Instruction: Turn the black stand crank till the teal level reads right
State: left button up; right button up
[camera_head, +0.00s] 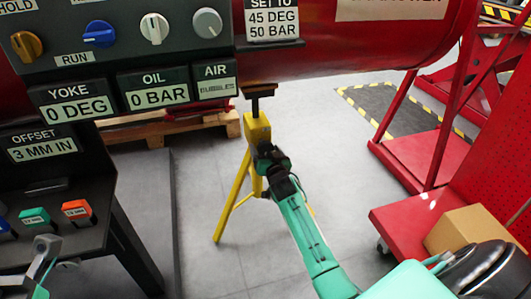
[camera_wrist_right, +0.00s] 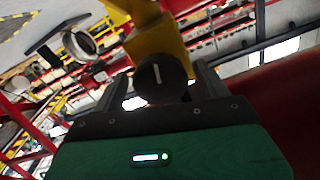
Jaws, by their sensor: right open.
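The yellow tripod stand (camera_head: 257,130) stands under the red pipe, its black T-shaped top (camera_head: 260,92) close beneath it. My right gripper (camera_head: 268,155) is at the stand's upper post and partly hides it. In the right wrist view, the black crank (camera_wrist_right: 160,78), a round knob with a white line, sits on the yellow post. It lies between the open fingers of my right gripper (camera_wrist_right: 160,90); contact cannot be told. I cannot make out a teal level in either view. Part of my left arm shows at the lower left; its jaws are unclear.
A panel with knobs and YOKE, OIL and AIR readouts (camera_head: 135,92) hangs at the upper left. The red pipe (camera_head: 340,62) crosses above. A red cart (camera_head: 415,215) with a cardboard box (camera_head: 468,232) stands right. Grey floor around the stand is clear.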

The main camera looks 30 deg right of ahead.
jog(key=shift+w+d, duration=0.1)
jog(key=shift+w, duration=0.25)
jog(key=shift+c, duration=0.3)
jog(key=c, duration=0.9)
jog(key=shift+r, duration=0.1)
